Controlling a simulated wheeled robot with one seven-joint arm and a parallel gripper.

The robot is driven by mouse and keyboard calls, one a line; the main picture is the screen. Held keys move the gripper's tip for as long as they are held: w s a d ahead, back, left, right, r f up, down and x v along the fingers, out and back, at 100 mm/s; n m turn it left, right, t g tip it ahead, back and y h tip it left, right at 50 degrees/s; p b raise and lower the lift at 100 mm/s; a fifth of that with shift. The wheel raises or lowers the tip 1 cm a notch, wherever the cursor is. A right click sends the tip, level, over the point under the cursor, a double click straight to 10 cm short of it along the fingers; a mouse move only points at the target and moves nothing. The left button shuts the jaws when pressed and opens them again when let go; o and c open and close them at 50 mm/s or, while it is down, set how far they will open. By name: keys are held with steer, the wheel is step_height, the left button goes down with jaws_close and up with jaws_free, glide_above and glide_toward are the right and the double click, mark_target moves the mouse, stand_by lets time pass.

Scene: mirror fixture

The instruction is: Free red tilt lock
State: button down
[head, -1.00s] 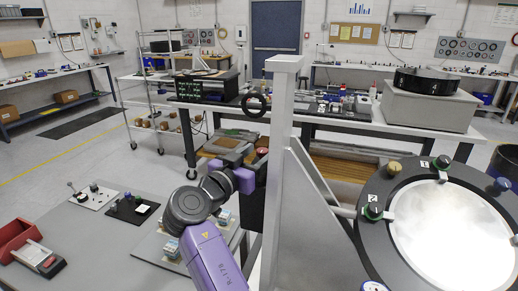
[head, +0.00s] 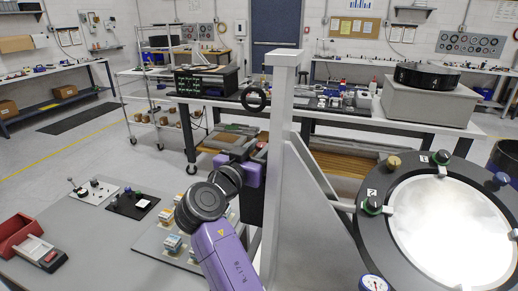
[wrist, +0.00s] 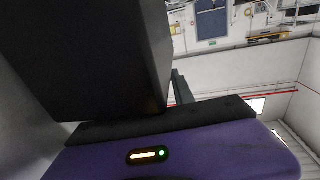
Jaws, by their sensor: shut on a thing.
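A small red piece (head: 262,147), which I take to be the red tilt lock, shows beside the pale upright post (head: 286,130), mostly hidden by my arm. My gripper (head: 250,173), with its purple body, is close against the left side of the post, just below that red piece. Its fingertips are hidden in the head view. In the wrist view the purple body with a lit strip (wrist: 148,155) fills the bottom, and a large dark block (wrist: 90,55) blocks the fingers and whatever is between them. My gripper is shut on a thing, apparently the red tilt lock.
A gauge (head: 373,283) is below. A red bin (head: 20,238) lies on the grey table at left.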

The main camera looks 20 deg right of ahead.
steer(key=shift+n+t+y, duration=0.3)
steer(key=shift+y, duration=0.1)
steer(key=c, duration=1.1)
jaws_free()
steer(key=shift+o, duration=0.2)
steer(key=b+v, duration=0.2)
steer(key=v, duration=0.4)
steer(key=shift+s+a+f+b, duration=0.15)
steer(key=shift+s+b, duration=0.05)
steer(key=shift+b, duration=0.1)
steer(key=shift+s+a, duration=0.4)
steer(key=shift+s, duration=0.15)
